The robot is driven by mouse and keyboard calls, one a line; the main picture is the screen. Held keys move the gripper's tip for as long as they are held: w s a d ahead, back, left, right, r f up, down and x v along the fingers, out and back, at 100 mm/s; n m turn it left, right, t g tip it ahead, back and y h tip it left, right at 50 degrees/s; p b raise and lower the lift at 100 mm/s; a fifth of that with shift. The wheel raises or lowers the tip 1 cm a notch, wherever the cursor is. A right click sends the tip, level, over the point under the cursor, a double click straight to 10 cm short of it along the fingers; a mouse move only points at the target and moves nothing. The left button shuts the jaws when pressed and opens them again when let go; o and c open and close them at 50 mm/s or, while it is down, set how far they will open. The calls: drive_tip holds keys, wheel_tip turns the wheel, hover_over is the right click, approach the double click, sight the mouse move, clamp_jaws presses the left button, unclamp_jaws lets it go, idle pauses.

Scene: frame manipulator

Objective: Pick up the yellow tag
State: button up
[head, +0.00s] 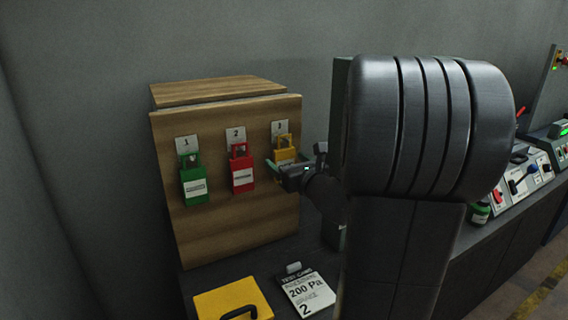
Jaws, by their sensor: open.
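The yellow tag (284,148) is shaped like a padlock and hangs under the label 3 on the front of a wooden box (230,222). My gripper (276,170) is open at the lower part of the yellow tag, with its fingers pointing left toward the box. The gripper hides part of the tag's lower body. I cannot tell whether the fingers touch the tag or stand on both sides of it. My own arm covers the middle right of the view.
A green tag (194,186) hangs under label 1 and a red tag (242,176) under label 2. A yellow case (215,303) with a black handle and a white card (309,293) lie on the dark bench. Control panels (535,172) stand at the right.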

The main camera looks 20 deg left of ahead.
sight(286, 154)
drive_tip(key=shift+w+a, duration=0.55)
drive_tip(key=shift+w, duration=0.35)
drive_tip(key=shift+w+a+f, duration=0.1)
drive_tip(key=shift+w+a, duration=0.15)
drive_tip(key=shift+a, duration=0.15)
drive_tip(key=c, duration=1.1)
drive_tip(key=shift+o, duration=0.2)
drive_tip(key=shift+r, duration=0.7)
drive_tip(key=r+v, duration=0.1)
drive_tip(key=v, duration=1.7)
drive_tip(key=shift+r, duration=0.4)
drive_tip(key=shift+d, duration=0.15)
